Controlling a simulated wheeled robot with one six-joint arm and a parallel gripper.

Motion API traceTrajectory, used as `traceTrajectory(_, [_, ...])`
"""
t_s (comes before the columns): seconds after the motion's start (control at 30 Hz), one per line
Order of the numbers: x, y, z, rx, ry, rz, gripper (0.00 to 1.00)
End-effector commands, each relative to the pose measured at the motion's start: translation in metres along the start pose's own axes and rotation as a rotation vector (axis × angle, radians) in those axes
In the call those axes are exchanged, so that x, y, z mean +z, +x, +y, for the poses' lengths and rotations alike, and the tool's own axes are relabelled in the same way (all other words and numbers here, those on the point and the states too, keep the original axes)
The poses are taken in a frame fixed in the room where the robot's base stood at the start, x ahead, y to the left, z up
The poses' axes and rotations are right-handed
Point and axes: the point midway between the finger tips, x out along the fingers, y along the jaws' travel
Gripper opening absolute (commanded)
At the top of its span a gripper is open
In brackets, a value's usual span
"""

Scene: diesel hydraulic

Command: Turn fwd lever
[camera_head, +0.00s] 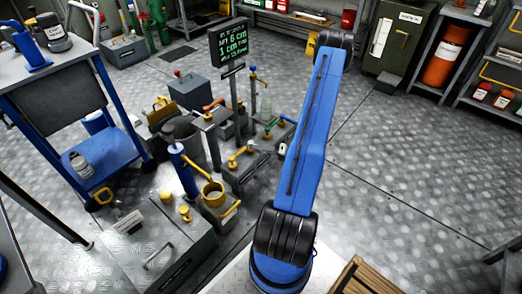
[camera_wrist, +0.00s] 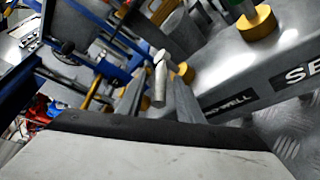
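In the wrist view a pale metal lever end (camera_wrist: 159,82) points toward me between the two grey fingers of my gripper (camera_wrist: 158,103). The fingers look apart, with gaps beside the lever, so my gripper appears open around it. Depth is hard to judge, and I cannot tell whether it touches. In the head view levers stand on low grey boxes, among them an orange-handled lever (camera_head: 214,103) and a yellow lever (camera_head: 237,157). No readable label shows which is the fwd lever. My blue arm hides part of this area, and I cannot clearly make out my gripper there.
A lit display (camera_head: 229,42) stands on a post behind the levers. A blue trolley (camera_head: 105,158) is at left, and a grey box (camera_head: 160,245) is at front left. In the wrist view a grey labelled box (camera_wrist: 265,75) lies close on the right. The right floor is open.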

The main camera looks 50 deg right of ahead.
Motion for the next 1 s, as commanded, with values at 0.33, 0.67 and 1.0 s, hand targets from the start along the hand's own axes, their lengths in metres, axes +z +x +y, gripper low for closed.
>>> traceTrajectory(0.33, [0.0,0.0,0.0,0.0,0.0,0.001,0.0])
traceTrajectory(0.67, [0.005,-0.002,-0.004,0.042,-0.019,0.07,0.0])
traceTrajectory(1.0, [0.02,-0.004,-0.015,0.176,-0.077,0.29,0.0])
